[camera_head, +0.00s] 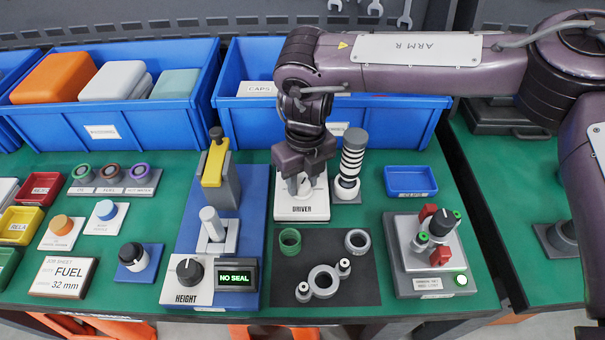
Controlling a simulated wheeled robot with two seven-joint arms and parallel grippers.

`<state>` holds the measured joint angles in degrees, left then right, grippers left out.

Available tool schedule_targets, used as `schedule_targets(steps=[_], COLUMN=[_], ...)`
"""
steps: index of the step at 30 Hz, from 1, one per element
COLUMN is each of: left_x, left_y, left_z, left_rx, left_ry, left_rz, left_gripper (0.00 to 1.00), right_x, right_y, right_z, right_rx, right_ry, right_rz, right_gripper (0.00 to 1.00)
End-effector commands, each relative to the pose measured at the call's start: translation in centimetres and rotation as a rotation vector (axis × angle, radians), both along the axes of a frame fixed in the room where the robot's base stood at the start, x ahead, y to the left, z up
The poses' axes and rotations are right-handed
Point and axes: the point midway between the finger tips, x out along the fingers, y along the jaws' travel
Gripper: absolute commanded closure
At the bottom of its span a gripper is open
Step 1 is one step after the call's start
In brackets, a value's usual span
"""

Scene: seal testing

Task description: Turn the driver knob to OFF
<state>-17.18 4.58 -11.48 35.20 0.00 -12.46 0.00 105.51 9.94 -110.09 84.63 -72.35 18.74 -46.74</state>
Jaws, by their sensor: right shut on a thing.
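The driver unit is a white box (301,209) labelled DRIVER, standing on the green bench near the middle of the head view. My right gripper (304,190) points down over it from above. Its fingers are shut on the driver knob, which is mostly hidden between and behind them. The knob's setting and any OFF mark cannot be read. My left gripper is not in view.
A striped cylinder (350,160) stands close to the right of my gripper. A blue press stand (252,190) with a yellow lever is on the left. Blue bins (420,120) line the back. A black mat (362,290) with rings lies in front.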

Motion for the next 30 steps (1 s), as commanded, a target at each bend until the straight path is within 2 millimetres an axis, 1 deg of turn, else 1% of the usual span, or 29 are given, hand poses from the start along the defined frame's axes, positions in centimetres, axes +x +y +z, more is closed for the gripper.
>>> schedule_targets(steps=[1, 9, 24, 30], left_x=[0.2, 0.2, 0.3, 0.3], left_y=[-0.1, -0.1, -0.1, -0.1], left_z=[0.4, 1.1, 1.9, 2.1], left_rx=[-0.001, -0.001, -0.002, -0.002], left_ry=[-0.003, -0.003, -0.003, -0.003], left_rz=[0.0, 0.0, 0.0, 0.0], left_gripper=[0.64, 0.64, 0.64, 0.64], right_x=[0.1, 0.2, 0.3, 0.3], right_y=[0.1, 0.1, 0.1, 0.2], right_z=[0.3, 0.2, 0.2, 0.2], right_rx=[0.002, 0.003, 0.002, 0.001], right_ry=[-0.002, -0.003, -0.005, -0.005], right_rz=[0.041, 0.297, 0.767, 0.924], right_gripper=[0.89, 0.89, 0.89, 0.89])
